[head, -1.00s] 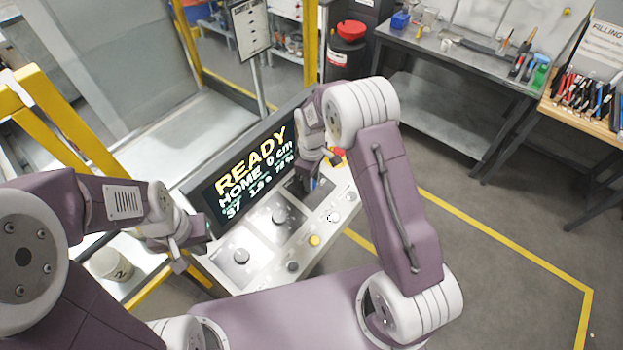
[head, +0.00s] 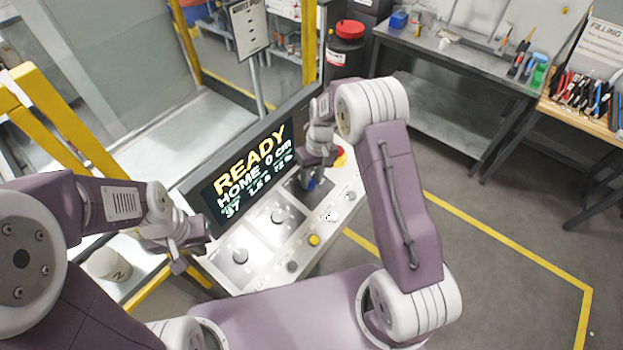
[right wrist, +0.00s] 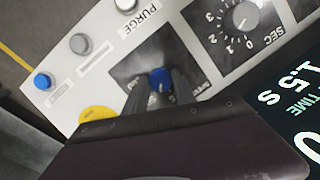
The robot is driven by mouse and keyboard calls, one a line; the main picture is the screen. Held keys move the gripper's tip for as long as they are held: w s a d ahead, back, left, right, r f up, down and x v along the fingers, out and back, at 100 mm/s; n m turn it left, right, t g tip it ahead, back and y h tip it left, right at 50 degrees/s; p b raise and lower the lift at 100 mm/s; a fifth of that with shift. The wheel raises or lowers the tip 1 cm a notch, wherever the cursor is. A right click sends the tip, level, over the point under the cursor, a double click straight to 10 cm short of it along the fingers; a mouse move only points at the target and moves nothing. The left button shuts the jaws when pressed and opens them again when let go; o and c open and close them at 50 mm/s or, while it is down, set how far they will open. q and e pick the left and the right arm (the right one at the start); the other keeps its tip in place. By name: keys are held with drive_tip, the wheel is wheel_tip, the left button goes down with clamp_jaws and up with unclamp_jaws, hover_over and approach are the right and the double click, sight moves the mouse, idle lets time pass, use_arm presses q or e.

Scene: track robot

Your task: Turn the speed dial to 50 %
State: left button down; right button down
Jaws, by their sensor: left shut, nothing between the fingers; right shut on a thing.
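The blue speed dial (right wrist: 161,77) sits on a dark square plate (right wrist: 150,55) of the control panel. In the right wrist view my right gripper (right wrist: 160,92) has one finger on each side of the dial and is shut on it. In the head view the right gripper (head: 309,184) covers most of the dial. The dial's scale and pointer are mostly hidden by the fingers. The panel display (head: 245,178) reads READY and HOME 0 cm; its small bottom line is hard to read. My left gripper (head: 180,266) is shut and empty at the panel's left end.
Another dial (right wrist: 242,16), marked SEC, is beside the speed dial. A yellow button (head: 314,240), a blue button (right wrist: 43,81) and a red-topped emergency button (head: 340,156) are also on the panel.

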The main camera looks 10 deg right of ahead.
drive_tip(key=shift+d+m+y, duration=0.1)
drive_tip(key=shift+m+y, duration=0.5)
drive_tip(key=shift+m, duration=1.6)
drive_tip(key=c, duration=1)
unclamp_jaws()
drive_tip(key=shift+w, duration=0.1)
drive_tip(key=shift+c, duration=0.2)
drive_tip(key=shift+b, duration=0.3)
